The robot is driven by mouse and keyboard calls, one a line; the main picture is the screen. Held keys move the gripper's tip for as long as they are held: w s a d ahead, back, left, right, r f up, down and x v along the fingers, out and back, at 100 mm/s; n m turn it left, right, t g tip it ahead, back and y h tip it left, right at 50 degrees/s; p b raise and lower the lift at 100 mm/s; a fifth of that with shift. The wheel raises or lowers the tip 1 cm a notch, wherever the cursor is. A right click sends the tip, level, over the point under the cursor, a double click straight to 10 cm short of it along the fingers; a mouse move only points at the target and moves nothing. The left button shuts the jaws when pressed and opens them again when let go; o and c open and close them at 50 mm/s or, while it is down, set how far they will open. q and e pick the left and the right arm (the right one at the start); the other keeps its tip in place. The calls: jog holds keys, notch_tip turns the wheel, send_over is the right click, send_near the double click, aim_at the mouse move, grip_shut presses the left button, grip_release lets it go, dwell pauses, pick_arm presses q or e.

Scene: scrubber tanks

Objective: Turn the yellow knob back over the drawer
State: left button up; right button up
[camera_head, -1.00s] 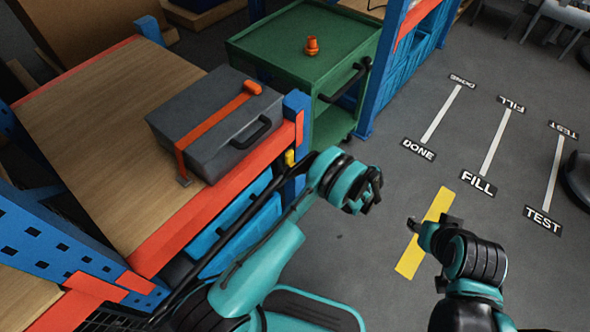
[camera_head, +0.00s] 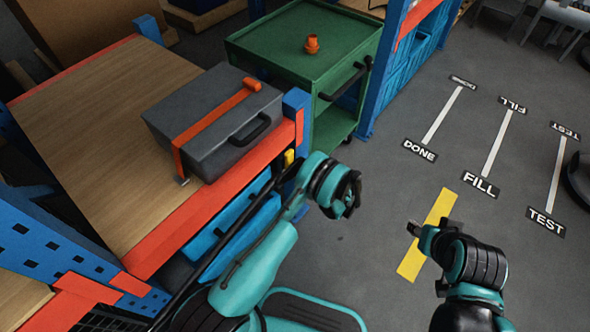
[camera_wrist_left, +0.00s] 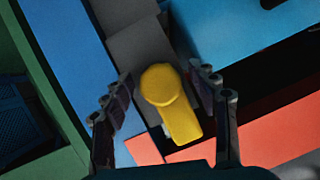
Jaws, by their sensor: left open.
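The yellow knob (camera_head: 288,157) sits on the front of the rack, near its blue corner post and over the blue drawer (camera_head: 232,215). In the left wrist view the knob (camera_wrist_left: 162,86) has a round head and a bar pointing to the lower right. My left gripper (camera_wrist_left: 161,78) is open, with a finger on each side of the knob and visible gaps. In the head view, its fingers are mostly hidden by my arm. My right gripper (camera_head: 433,228) is over the floor by the yellow stripe, away from the knob; its finger opening is unclear.
A grey case (camera_head: 213,120) with an orange strap lies on the wooden shelf top (camera_head: 90,130) above the drawer. A green cart (camera_head: 295,55) with an orange part (camera_head: 312,45) stands behind.

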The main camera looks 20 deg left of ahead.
pick_arm(q)
grip_shut()
jog(key=n+t+h, duration=0.1)
jog(key=n+t, duration=0.1)
jog(key=n, duration=0.1)
jog(key=shift+n+t, duration=0.4)
grip_release()
jog(key=shift+d, duration=0.1)
jog(key=v, duration=1.2)
